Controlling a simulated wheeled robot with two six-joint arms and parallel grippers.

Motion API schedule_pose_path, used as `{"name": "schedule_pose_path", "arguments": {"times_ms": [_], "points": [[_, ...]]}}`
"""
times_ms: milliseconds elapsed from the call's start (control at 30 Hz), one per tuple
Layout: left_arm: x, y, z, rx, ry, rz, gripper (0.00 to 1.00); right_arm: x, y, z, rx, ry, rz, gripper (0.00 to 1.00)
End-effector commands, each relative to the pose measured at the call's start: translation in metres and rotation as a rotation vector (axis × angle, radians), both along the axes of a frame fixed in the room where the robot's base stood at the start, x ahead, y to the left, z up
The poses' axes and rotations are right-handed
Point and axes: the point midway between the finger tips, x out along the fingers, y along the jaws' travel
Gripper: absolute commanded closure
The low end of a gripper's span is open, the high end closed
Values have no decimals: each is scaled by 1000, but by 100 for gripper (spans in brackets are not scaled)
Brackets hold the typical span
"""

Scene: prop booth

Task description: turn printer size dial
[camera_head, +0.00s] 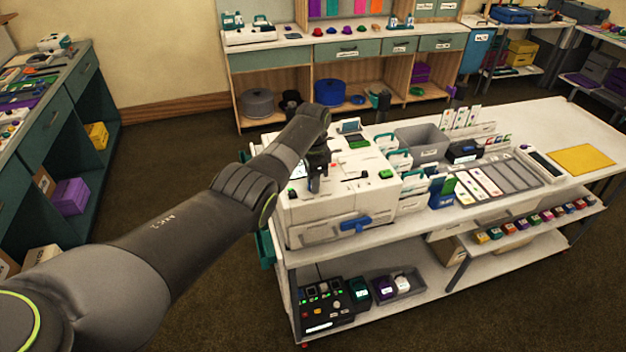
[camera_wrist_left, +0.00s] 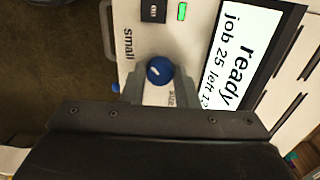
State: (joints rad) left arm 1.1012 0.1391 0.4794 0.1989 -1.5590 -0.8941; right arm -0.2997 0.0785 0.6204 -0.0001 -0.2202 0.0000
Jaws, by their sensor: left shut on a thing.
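The white printer (camera_head: 318,212) stands at the left end of the white table. My left gripper (camera_head: 315,182) reaches down over its top from the left. In the left wrist view, the blue round size dial (camera_wrist_left: 159,70) sits between the two fingertips, which are shut on it. The dial has a small white mark. The word "small" is printed to the left of the dial, and another label shows partly between the fingers. The printer's screen (camera_wrist_left: 245,58) reads "ready" and "job 25 left", partly cut off. The dial is hidden behind my gripper in the head view. My right gripper is not in view.
A black switch (camera_wrist_left: 153,11) and a green light (camera_wrist_left: 182,11) are near the dial. A blue handle (camera_head: 355,223) sticks out of the printer's front. A grey bin (camera_head: 422,143) and card racks stand to the right. A yellow sheet (camera_head: 581,159) lies at the table's right end.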

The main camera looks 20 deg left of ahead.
Motion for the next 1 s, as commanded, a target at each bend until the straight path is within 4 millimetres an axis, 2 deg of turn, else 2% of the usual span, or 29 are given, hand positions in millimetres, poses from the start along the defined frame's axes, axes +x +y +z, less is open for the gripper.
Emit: {"name": "schedule_pose_path", "arguments": {"times_ms": [133, 167, 333, 600, 733, 867, 1000], "points": [[1, 0, 2, 1, -5, -1, 96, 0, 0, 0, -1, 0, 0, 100], [1, 0, 2, 1, -5, -1, 72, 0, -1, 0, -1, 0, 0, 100], [1, 0, 2, 0, -4, 0, 51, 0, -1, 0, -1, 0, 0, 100], [0, 0, 1, 0, -1, 1, 51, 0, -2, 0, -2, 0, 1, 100], [1, 0, 7, -1, -3, 0, 51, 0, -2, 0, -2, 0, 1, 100], [1, 0, 22, 0, -5, 0, 51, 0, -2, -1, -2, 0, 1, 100], [2, 0, 49, 0, -9, 1, 51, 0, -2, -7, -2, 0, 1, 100]]}}
